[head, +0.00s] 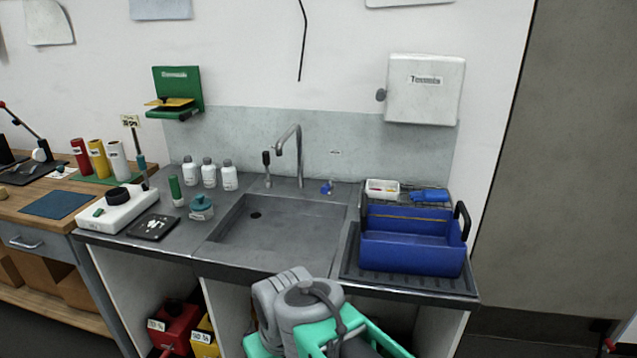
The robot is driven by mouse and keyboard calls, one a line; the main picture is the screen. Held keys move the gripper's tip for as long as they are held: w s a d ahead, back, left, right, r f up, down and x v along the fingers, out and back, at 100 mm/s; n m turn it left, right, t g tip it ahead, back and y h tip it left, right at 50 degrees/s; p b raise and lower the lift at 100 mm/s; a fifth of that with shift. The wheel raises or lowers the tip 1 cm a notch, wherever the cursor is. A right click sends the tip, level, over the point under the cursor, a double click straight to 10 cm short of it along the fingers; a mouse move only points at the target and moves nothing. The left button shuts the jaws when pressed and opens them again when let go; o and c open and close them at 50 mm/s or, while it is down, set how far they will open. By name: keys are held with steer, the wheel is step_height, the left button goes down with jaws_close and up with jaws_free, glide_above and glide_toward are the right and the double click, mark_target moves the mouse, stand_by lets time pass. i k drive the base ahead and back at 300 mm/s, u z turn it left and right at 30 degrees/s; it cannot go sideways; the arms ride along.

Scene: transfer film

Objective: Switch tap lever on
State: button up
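A grey metal tap (299,160) with a curved spout stands at the back edge of the sink (275,235). Just left of the spout is a short lever (267,167) with a dark handle, standing upright. A small blue knob-like piece (327,187) sits on the counter right of the tap. No water stream is visible from the spout. Grey and teal links of my arm show at the bottom middle, in front of the counter's front edge. My gripper's fingers are not visible, and the tap area has nothing of mine near it.
A blue crate (412,250) with black handles stands on the drainer right of the sink. Several white bottles (209,172), a teal-lidded jar (201,207) and a scale (118,208) stand left. A white dispenser (424,89) hangs at the upper right. The basin is clear.

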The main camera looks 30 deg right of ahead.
mark_target(325, 187)
steer(key=u, duration=0.05)
steer(key=k, duration=0.5)
steer(key=z, duration=1.05)
steer(key=i, duration=0.85)
steer(key=u, duration=1.3)
